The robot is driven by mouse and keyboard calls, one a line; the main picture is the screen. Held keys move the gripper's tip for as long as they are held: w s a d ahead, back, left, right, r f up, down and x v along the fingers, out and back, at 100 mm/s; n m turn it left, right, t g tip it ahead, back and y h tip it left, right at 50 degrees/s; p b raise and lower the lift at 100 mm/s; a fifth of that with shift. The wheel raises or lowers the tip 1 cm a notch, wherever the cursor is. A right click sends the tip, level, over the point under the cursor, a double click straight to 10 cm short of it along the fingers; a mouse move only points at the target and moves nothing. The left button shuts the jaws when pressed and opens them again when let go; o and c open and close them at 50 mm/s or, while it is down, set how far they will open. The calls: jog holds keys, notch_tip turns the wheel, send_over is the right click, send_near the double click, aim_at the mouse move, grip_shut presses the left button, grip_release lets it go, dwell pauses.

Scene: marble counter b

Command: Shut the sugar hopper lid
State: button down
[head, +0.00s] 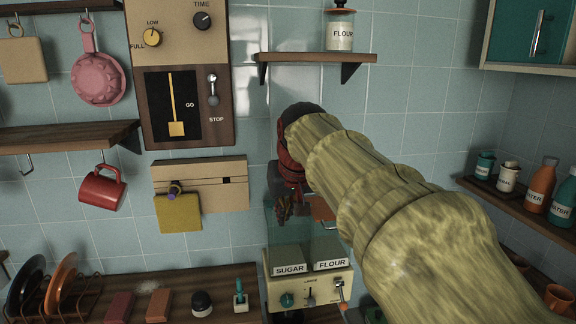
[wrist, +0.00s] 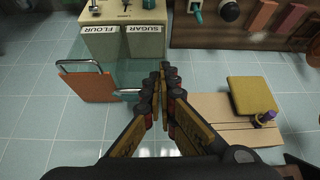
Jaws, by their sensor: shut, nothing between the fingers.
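The dispenser (head: 318,292) has a cream base with SUGAR and FLOUR labels and clear greenish hoppers above. The sugar hopper (head: 286,244) is at left in the head view. In the wrist view the dispenser (wrist: 123,43) appears upside down, with SUGAR on the right. My gripper (head: 284,212) is at the hopper tops on the sugar side. In the wrist view its fingertips (wrist: 162,72) are together and empty. An orange-brown panel with a metal handle (wrist: 88,87) stands on the flour side. I cannot make out the sugar lid's position; my gripper and arm hide part of the area.
A tan wall box (head: 200,180) with a yellow flap (head: 178,213) hangs left of the hoppers. A shelf (head: 315,58) with a flour jar (head: 340,30) is above. Small items and a plate rack (head: 45,295) are on the lower counter.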

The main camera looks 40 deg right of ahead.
jog(key=w+d+r+p, duration=0.2)
jog(key=d+r+p, duration=0.3)
jog(key=r, duration=0.7)
jog(key=shift+m+h, duration=0.4)
jog(key=x, duration=0.8)
jog(key=s+x, duration=0.1)
jog(key=x, duration=0.3)
jog(key=shift+f, duration=0.25)
jog(key=shift+s+a+f, duration=0.2)
jog(key=shift+s+f, duration=0.1)
jog(key=shift+f, duration=0.25)
jog(key=shift+w+d+f, duration=0.1)
jog(key=shift+f, duration=0.1)
